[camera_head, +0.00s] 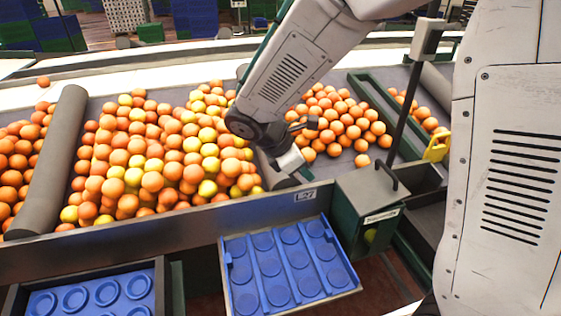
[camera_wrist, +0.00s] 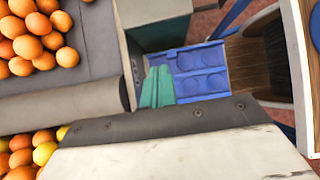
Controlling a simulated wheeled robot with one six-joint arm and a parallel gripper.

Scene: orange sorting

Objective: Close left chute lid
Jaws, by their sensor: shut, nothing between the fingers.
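A dark green chute box (camera_head: 362,227) with a white label on its front stands right of the orange bed. A flat grey panel (camera_head: 362,187) covers its top and looks level; I cannot tell whether this is the left chute lid. A black handle-like rod end (camera_head: 388,172) is at the panel. A grey top, likely the same box (camera_wrist: 160,24), shows in the wrist view. My gripper (camera_head: 294,164) is left of the box, above the bed's front edge. Its teal fingers (camera_wrist: 157,87) are together and empty in the wrist view, apart from the grey panel in the head view.
Oranges and yellow fruit (camera_head: 160,155) fill the sloped bed, split by grey rollers (camera_head: 48,165). A blue tray (camera_head: 285,268) sits below the bed's front rail. A yellow part (camera_head: 437,147) and an open dark compartment (camera_head: 418,179) are right of the box.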

